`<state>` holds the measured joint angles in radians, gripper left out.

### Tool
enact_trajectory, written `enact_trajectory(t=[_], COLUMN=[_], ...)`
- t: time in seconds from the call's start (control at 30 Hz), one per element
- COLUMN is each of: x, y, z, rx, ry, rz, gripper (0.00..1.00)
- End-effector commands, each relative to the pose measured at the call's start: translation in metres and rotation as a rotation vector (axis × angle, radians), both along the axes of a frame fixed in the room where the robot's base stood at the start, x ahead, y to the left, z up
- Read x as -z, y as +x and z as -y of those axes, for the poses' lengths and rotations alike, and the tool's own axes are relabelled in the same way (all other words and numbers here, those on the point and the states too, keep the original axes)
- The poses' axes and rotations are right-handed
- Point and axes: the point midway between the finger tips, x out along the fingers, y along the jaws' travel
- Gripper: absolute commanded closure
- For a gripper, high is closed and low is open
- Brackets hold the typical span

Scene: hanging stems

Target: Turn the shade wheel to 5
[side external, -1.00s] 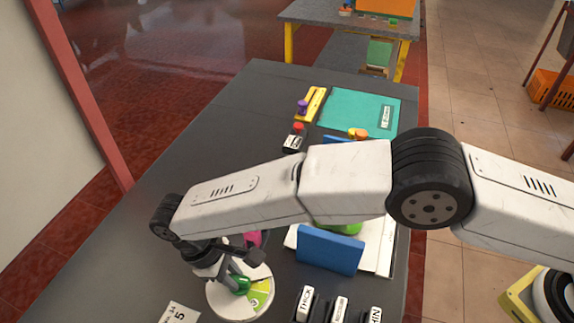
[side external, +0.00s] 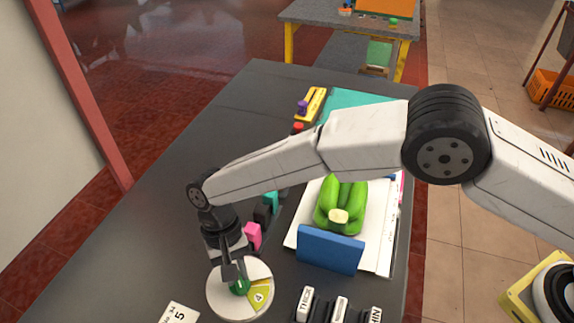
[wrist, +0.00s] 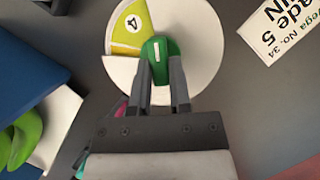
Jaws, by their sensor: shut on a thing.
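The shade wheel (side external: 225,306) is a white disc on the dark table at the lower left of the side view. It also shows in the wrist view (wrist: 203,48). A yellow-green sector (wrist: 128,32) with the number 4 shows on it beside the hub. A green knob (wrist: 158,47) with a white line mark stands at its centre. My gripper (wrist: 161,78) is shut on the green knob, a finger on each side. In the side view my gripper (side external: 233,272) comes down onto the knob from above.
A white card (side external: 178,314) reading 5 lies beside the wheel; it shows in the wrist view (wrist: 285,28). Pink (side external: 252,236), black and teal pieces stand behind my gripper.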

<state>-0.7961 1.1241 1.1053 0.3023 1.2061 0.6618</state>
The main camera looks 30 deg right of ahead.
Motion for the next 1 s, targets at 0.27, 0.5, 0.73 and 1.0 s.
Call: enact_trajectory(t=[0.27,0.5,0.73,1.0], x=[-0.0007,-0.0006,-0.0008,-0.0003], y=[-0.0002,-0.0016,-0.0027,-0.0047], z=[0.0032,0.0054,0.0073,0.0088], rx=[0.265,0.493,0.711,0.93], ry=[0.0,0.0,0.001,0.0], rz=[0.001,0.001,0.001,0.0], gripper=[1.0,1.0,1.0,1.0])
